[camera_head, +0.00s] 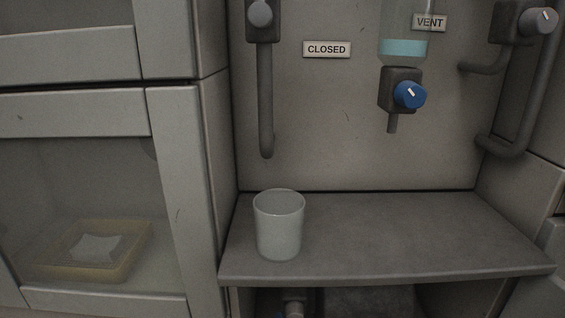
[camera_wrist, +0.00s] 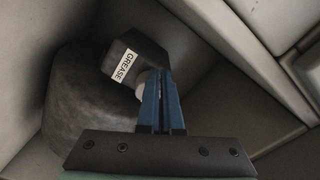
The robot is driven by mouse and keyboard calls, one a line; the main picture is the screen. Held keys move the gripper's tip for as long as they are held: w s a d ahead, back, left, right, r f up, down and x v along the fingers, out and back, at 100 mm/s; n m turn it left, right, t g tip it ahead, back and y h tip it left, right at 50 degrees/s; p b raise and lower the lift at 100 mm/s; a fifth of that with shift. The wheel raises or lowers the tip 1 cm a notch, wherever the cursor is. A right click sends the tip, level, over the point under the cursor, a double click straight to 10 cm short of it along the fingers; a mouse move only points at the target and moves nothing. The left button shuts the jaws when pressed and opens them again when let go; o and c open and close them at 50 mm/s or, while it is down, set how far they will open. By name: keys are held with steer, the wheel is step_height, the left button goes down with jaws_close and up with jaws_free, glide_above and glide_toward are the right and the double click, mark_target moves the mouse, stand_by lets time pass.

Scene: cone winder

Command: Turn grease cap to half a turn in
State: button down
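The grease cap (camera_wrist: 140,93) is a small pale round piece in the wrist view, on a dark block beside a white GREASE label (camera_wrist: 124,66). It is partly hidden behind the left finger of my gripper (camera_wrist: 159,72). The two blue fingers are close together with only a thin dark gap, and I see nothing between them. The fingertips are just right of the cap in the picture; I cannot tell if they touch it. Any mark showing how far the cap is turned is not visible. My gripper does not show in the head view.
A large dark rounded body (camera_wrist: 75,105) lies left of the cap, with pale panel walls close on the right. In the head view, a cup (camera_head: 279,226) stands on a grey shelf (camera_head: 400,230). A blue knob (camera_head: 409,95) sits below a bottle (camera_head: 403,48).

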steer(key=shift+r, duration=0.3)
steer(key=s, duration=0.6)
steer(key=shift+a+f, duration=0.2)
steer(key=shift+f, duration=0.1)
steer(key=shift+a+b, duration=0.1)
steer(key=shift+b, duration=0.2)
